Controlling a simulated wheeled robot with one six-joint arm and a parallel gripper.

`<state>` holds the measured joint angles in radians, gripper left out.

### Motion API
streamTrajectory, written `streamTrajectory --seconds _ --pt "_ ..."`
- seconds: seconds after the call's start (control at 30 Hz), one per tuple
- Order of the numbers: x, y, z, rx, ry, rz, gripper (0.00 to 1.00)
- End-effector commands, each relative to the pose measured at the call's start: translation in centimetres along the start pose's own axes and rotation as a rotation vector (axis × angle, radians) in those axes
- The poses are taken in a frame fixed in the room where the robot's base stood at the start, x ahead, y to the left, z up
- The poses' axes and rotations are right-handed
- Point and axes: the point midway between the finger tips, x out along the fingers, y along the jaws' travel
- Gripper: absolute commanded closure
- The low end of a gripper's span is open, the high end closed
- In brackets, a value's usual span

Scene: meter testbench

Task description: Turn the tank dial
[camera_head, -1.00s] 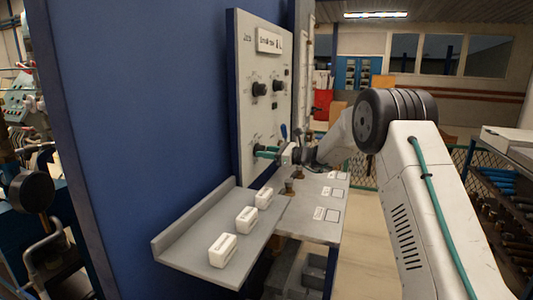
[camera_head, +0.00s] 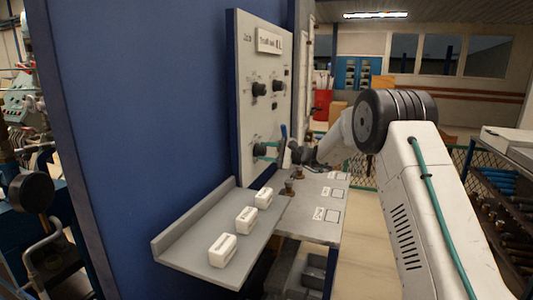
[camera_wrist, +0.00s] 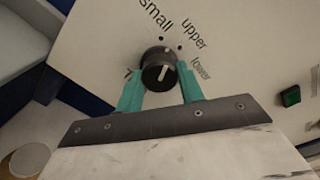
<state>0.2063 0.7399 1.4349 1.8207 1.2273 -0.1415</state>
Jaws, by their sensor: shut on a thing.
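The dial (camera_wrist: 158,68) is a round black knob with a pale pointer mark, on the light grey panel (camera_wrist: 225,30). The labels "small", "upper" and "lower" are printed around it in the wrist view. My gripper (camera_wrist: 160,82) has its two teal fingers on either side of the knob, shut on it.
A green button (camera_wrist: 290,96) is right of the dial in the wrist view. Two black knobs (camera_head: 259,89) sit higher on the panel, below a small display (camera_head: 269,41). A shelf (camera_head: 190,245) below carries white blocks (camera_head: 246,219). A blue wall (camera_head: 150,120) stands at left.

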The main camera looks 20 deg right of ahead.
Motion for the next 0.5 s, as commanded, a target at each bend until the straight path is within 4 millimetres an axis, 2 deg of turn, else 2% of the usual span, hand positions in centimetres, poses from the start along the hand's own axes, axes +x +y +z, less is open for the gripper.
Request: streamTrajectory --seconds 0.2,0.5 --pt "-0.14 0.08 -0.11 -0.158 0.001 0.001 0.85" --pt "-0.15 0.08 -0.12 -0.288 0.001 0.002 0.85"
